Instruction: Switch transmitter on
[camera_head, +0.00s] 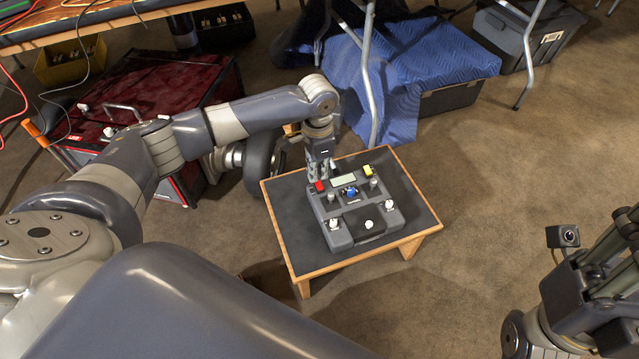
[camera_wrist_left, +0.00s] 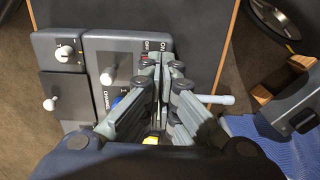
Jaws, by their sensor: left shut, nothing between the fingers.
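My left gripper (camera_head: 322,170) is shut and empty, pointing down at the transmitter's far left corner, close to the red part. In the left wrist view my left fingertips (camera_wrist_left: 164,60) are together beside the ON and OFF lettering of the transmitter (camera_wrist_left: 120,45). They hide the switch there; contact cannot be told. My right gripper (camera_head: 600,270) is partly cut off at the right edge.
A red case (camera_head: 150,85) stands behind my left arm. A blue blanket (camera_head: 425,60) covers a dark box behind the table, with metal legs (camera_head: 366,90) in front. A grey bin (camera_head: 525,38) is at the back right. The carpet right of the table is clear.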

